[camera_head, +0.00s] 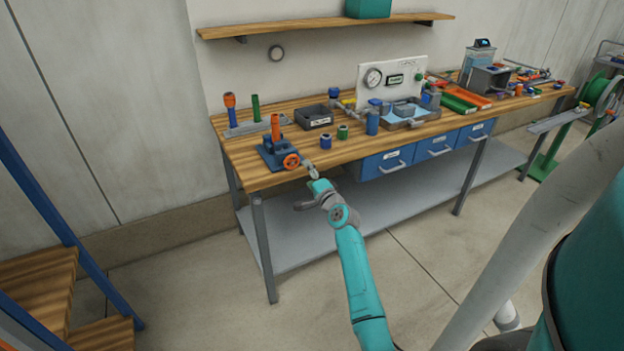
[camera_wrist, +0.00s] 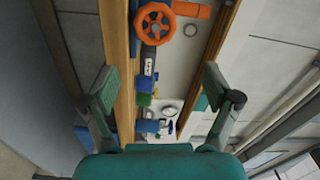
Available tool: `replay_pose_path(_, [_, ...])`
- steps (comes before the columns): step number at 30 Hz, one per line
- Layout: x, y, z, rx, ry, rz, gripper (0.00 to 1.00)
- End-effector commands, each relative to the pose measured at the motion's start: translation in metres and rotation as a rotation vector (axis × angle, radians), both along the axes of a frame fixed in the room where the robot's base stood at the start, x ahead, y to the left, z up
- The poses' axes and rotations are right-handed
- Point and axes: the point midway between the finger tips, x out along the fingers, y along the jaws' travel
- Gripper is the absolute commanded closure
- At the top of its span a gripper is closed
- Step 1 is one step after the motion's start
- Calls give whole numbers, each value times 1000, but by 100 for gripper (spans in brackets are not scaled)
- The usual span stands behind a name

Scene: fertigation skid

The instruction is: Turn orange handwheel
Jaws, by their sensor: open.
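The orange handwheel (camera_head: 292,161) is on the front of a blue vice-like device (camera_head: 276,152) near the left end of the workbench. An orange upright piece (camera_head: 275,127) stands on that device. In the wrist view the handwheel (camera_wrist: 154,23) shows whole at the top, with its spokes and hub facing the camera. My gripper (camera_wrist: 170,88) is open and empty, its fingers spread wide, and the handwheel lies ahead of it, not between the fingertips. In the head view my gripper (camera_head: 312,176) is just right of and below the handwheel, at the bench's front edge; its fingers are small there.
The wooden bench top (camera_head: 240,166) has its front edge close to my gripper. Blue and green small parts (camera_head: 343,131) stand right of the device. A dark bin (camera_head: 313,116) stands behind. Blue drawers (camera_head: 387,161) hang below the top, over a grey lower shelf (camera_head: 370,215).

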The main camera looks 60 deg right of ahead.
Motion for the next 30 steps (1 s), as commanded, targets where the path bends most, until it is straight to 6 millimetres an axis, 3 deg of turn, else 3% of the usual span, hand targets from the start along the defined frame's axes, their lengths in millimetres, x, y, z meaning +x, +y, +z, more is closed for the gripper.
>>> replay_pose_path(9, [-16,9,-1,2,1,0,12])
replay_pose_path(25, [-18,11,-1,1,1,0,12])
replay_pose_path(30, [-29,18,-1,1,0,-1,12])
